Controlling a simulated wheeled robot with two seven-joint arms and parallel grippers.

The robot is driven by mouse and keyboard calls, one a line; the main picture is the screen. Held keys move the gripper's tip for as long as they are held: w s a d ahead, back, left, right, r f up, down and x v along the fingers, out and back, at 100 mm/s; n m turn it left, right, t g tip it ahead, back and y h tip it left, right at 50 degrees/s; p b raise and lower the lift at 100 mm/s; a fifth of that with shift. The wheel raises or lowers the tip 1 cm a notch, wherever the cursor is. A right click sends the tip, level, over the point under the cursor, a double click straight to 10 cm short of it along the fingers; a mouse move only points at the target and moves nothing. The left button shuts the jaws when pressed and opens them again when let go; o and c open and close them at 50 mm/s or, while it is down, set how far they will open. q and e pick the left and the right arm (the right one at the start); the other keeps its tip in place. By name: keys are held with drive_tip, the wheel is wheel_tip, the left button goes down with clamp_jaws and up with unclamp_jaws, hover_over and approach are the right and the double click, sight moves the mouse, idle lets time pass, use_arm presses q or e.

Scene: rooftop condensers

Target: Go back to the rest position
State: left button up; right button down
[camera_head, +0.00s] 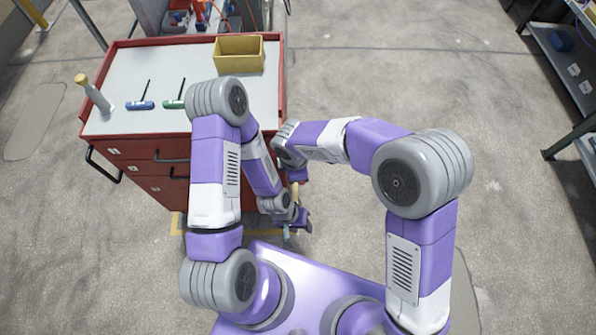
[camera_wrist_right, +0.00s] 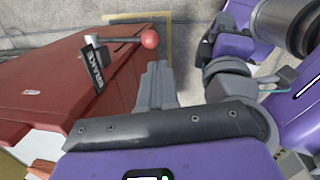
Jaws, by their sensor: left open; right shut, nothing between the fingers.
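My left gripper (camera_head: 300,222) is low in front of the red cart's right front corner, beside my purple base. It is open, and no object shows clearly between its fingers. My right arm reaches left across the middle, and its hand is near the cart's right side, largely hidden by its own wrist in the head view. In the right wrist view my right gripper (camera_wrist_right: 155,82) is shut with its grey fingers together and empty. A brake lever with a red ball knob (camera_wrist_right: 149,39) is on the cart, beyond the fingertips.
The red cart (camera_head: 130,182) carries a yellow bin (camera_head: 239,53), a blue-handled tool (camera_head: 140,105), a green-handled tool (camera_head: 174,104) and a tilted yellow-capped cylinder (camera_head: 94,93). Shelving (camera_head: 565,62) stands at far right. The floor (camera_head: 480,120) between is clear. My arms are close together.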

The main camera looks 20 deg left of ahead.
idle(0.4)
drive_tip(key=s+d+f+m+y, duration=0.2)
drive_tip(key=s+d+f+m, duration=0.2)
drive_tip(key=d+f+m, duration=0.5)
drive_tip(key=s+d+f+m+g+y, duration=0.1)
drive_tip(key=s+d+f+m+y, duration=0.1)
drive_tip(key=s+d+f+m, duration=0.3)
drive_tip(key=d+f+m, duration=0.4)
drive_tip(key=d+m, duration=0.5)
drive_tip(key=m, duration=0.3)
drive_tip(key=shift+d+f, duration=0.3)
drive_tip(key=shift+s+d, duration=0.1)
drive_tip(key=shift+d, duration=0.05)
